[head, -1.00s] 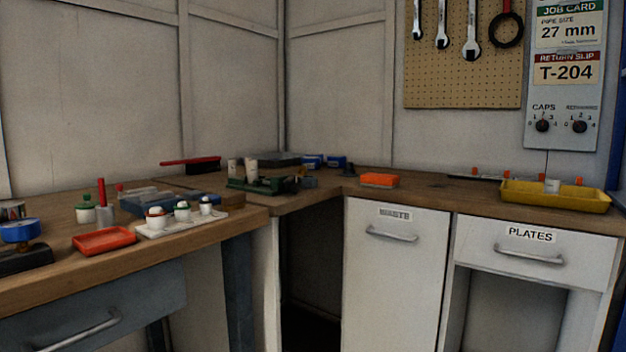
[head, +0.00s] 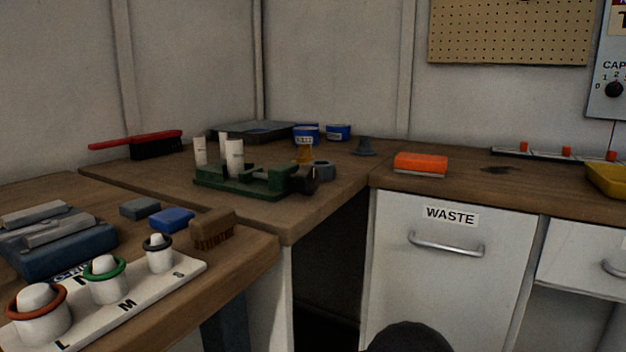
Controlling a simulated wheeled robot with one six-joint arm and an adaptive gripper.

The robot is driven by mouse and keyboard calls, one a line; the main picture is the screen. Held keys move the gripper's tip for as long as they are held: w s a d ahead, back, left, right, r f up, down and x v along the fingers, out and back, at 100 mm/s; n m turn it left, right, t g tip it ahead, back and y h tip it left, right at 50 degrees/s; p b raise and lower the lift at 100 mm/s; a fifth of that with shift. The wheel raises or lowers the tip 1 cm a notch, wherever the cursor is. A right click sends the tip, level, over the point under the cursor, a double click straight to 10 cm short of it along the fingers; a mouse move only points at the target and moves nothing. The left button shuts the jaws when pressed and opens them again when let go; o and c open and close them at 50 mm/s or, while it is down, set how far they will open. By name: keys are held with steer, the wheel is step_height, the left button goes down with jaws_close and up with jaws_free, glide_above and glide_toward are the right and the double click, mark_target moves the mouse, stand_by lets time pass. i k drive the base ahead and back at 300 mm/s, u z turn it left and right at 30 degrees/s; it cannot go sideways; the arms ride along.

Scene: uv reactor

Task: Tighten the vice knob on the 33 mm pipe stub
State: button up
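The green vice (head: 214,183) sits on the corner bench in the head view, with a dark knob (head: 308,180) at its right end. A white pipe stub (head: 234,158) stands upright at the vice; I cannot tell whether the jaws grip it. Another white stub (head: 200,151) stands to its left, and part of a third (head: 222,143) shows behind. Their marks are too small to read, so I cannot tell which is 33 mm.
A white S-M-L rack (head: 134,317) with capped pieces and a wooden brush (head: 212,230) lie on the near left bench. An orange block (head: 420,164) sits above the WASTE door (head: 450,270). Blue tins (head: 306,135) stand behind the vice. A dark gap separates the benches below.

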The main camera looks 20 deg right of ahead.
mark_target(306, 179)
steer(key=z, duration=1.6)
steer(key=k, duration=0.45)
steer(key=u, duration=1.3)
